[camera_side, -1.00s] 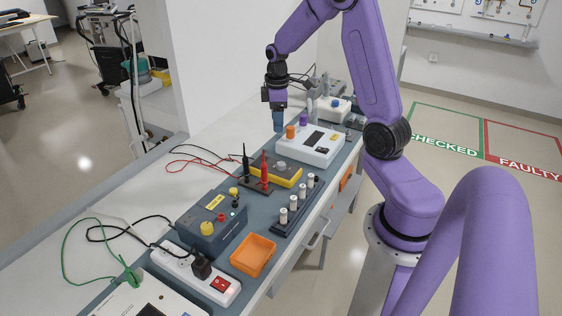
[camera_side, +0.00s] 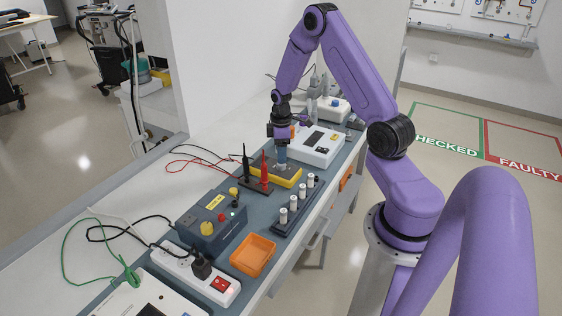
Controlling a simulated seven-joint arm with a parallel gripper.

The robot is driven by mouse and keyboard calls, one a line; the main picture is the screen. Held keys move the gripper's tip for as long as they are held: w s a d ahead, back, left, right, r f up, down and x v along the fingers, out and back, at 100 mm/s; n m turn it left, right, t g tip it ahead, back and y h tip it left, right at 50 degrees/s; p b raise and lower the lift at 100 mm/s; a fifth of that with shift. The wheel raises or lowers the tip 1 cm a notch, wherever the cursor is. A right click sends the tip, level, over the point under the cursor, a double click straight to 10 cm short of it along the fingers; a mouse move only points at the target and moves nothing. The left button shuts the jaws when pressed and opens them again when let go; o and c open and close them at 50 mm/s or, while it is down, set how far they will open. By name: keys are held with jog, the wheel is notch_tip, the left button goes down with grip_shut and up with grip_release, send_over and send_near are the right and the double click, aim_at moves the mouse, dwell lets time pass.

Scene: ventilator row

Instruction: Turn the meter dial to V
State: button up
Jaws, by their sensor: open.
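The yellow meter (camera_side: 287,178) lies on the blue-grey mat in the middle of the bench. My gripper (camera_side: 281,164) points down right over the meter's back part, with its fingertips at or just above the dial area. The gripper hides the dial, so I cannot see its pointer or the V mark. I cannot tell whether the fingers touch the dial. The fingers are open.
Black and red probes (camera_side: 263,168) stand upright in a holder just left of the meter. A rack of white cylinders (camera_side: 293,204) is in front on the right. A white device (camera_side: 318,146) stands behind. An orange tray (camera_side: 253,255) and a blue-grey box (camera_side: 211,222) are nearer the camera.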

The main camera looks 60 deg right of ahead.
aim_at(281, 166)
jog(key=shift+w+d+f, duration=0.1)
jog(key=shift+f, duration=2.2)
jog(key=shift+c, duration=0.3)
jog(key=c, duration=1)
